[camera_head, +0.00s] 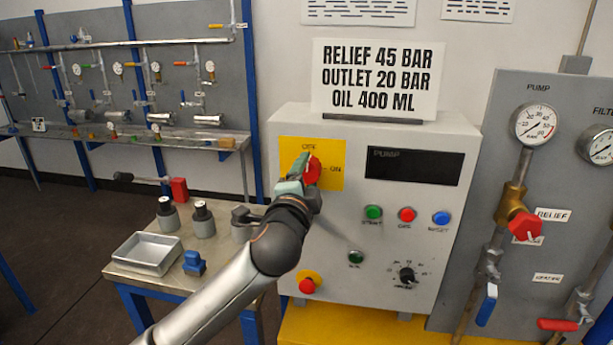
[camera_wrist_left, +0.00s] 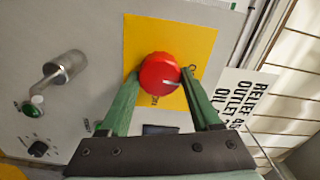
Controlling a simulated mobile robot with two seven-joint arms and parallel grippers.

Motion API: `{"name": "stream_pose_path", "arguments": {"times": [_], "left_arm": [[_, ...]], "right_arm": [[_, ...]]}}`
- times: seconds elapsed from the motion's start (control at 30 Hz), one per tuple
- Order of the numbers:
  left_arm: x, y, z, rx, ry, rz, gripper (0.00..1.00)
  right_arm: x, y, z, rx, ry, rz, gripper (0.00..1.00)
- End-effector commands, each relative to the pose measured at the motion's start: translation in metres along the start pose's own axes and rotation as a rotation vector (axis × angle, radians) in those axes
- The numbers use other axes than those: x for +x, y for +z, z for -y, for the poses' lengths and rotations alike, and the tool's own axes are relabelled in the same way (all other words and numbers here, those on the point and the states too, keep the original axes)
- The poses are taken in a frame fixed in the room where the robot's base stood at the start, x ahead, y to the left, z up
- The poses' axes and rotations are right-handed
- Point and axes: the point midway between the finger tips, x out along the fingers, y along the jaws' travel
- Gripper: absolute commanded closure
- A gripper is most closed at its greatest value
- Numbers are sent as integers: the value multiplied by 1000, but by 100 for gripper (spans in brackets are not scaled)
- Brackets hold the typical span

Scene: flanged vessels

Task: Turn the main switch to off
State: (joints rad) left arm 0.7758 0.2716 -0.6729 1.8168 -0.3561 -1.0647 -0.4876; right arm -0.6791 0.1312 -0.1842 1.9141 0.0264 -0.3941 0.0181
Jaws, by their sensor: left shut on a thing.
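The main switch is a red round knob (camera_head: 313,171) on a yellow plate (camera_head: 330,152) at the upper left of the grey pump cabinet (camera_head: 290,235). OFF is printed above the knob and ON to its right. My left gripper (camera_head: 301,169) reaches it from the lower left and partly covers it. In the left wrist view the knob (camera_wrist_left: 159,73) sits between the two green fingers of the gripper (camera_wrist_left: 160,80), which is shut on it. A white line on the knob points right there, towards the partly hidden OFF lettering. My right gripper is not in view.
Below the plate are green (camera_head: 373,212), red (camera_head: 407,214) and blue (camera_head: 441,217) buttons and a black selector (camera_head: 407,275). A red emergency button (camera_head: 307,286) sits lower left. A small table (camera_head: 120,272) with a metal tray (camera_head: 148,254) stands left; pipes and gauges are right.

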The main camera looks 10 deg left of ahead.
Motion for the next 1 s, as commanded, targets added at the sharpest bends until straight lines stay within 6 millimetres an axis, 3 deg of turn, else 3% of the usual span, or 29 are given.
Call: {"name": "stream_pose_path", "arguments": {"times": [0.3,0.8,0.83,1.0], "left_arm": [[0,0,-1,-108,3,-1,92],[0,-1,-1,-126,3,-2,92],[0,-1,-1,-126,3,-2,35],[0,-1,-1,-125,2,-2,16]], "right_arm": [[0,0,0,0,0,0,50],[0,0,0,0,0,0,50],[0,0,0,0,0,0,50],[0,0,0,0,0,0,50]]}}
